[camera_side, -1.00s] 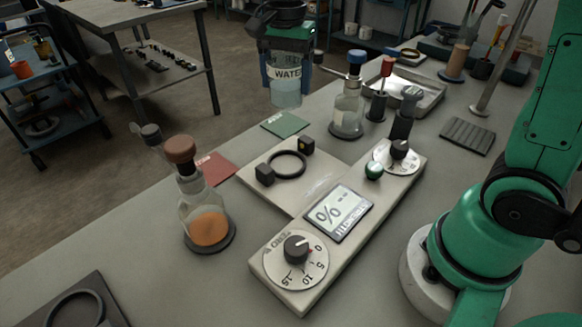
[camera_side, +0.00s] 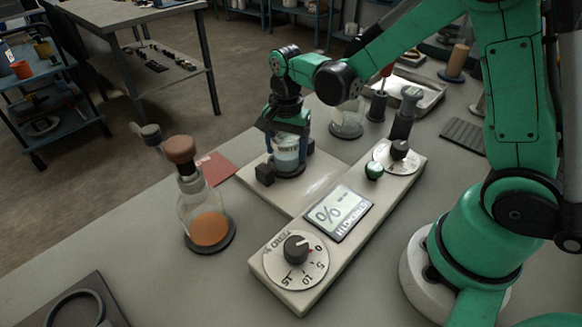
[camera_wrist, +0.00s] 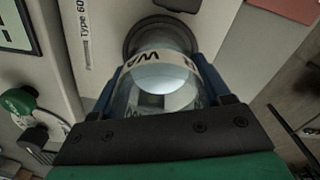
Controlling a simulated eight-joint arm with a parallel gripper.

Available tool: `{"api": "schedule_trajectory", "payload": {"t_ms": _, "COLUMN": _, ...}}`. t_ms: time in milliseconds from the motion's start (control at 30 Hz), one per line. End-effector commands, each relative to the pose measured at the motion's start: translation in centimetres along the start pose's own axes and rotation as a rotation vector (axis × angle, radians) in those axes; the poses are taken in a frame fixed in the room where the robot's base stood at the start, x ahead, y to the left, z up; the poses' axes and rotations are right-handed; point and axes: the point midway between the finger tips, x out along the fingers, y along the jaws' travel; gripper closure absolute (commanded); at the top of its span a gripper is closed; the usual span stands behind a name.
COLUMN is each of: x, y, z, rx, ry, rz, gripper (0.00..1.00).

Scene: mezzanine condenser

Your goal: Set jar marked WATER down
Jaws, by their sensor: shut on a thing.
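The clear glass jar marked WATER (camera_side: 286,155) is upright between the fingers of my gripper (camera_side: 287,150), which is shut on it. The jar is at the black ring on the pale plate (camera_side: 310,190) of the instrument, between two small dark blocks. Its base looks to be at the ring, but I cannot tell whether it bears on it. In the wrist view the jar (camera_wrist: 155,85) shows its white label in part, with the blue fingers on both sides and the dark ring (camera_wrist: 135,35) around its far end.
A flask with orange contents (camera_side: 208,225) stands left of the plate. The dial (camera_side: 296,260), display (camera_side: 338,212) and green knob (camera_side: 374,172) lie right of it. A red card (camera_side: 215,168) is behind left. Another flask (camera_side: 346,120) is partly hidden by my arm.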

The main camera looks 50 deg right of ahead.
Motion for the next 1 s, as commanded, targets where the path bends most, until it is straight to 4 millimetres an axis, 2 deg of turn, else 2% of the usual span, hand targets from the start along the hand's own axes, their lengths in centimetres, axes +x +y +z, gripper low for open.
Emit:
{"api": "schedule_trajectory", "payload": {"t_ms": 300, "x": 0.3, "y": 0.0, "z": 0.0, "rx": 0.0, "ry": 0.0, "rz": 0.0, "gripper": 0.86}}
{"api": "schedule_trajectory", "payload": {"t_ms": 333, "x": 0.2, "y": 0.0, "z": 0.0, "rx": 0.0, "ry": 0.0, "rz": 0.0, "gripper": 0.21}}
{"api": "schedule_trajectory", "payload": {"t_ms": 400, "x": 0.2, "y": 0.0, "z": 0.0, "rx": 0.0, "ry": 0.0, "rz": 0.0, "gripper": 0.01}}
{"api": "schedule_trajectory", "payload": {"t_ms": 767, "x": -0.4, "y": 0.0, "z": 0.0, "rx": 0.0, "ry": 0.0, "rz": 0.0, "gripper": 0.0}}
{"api": "schedule_trajectory", "payload": {"t_ms": 867, "x": -1.7, "y": 0.0, "z": 0.0, "rx": 0.0, "ry": 0.0, "rz": 0.0, "gripper": 0.0}}
{"api": "schedule_trajectory", "payload": {"t_ms": 1000, "x": -4.5, "y": 0.0, "z": 0.0, "rx": 0.0, "ry": 0.0, "rz": 0.0, "gripper": 0.0}}
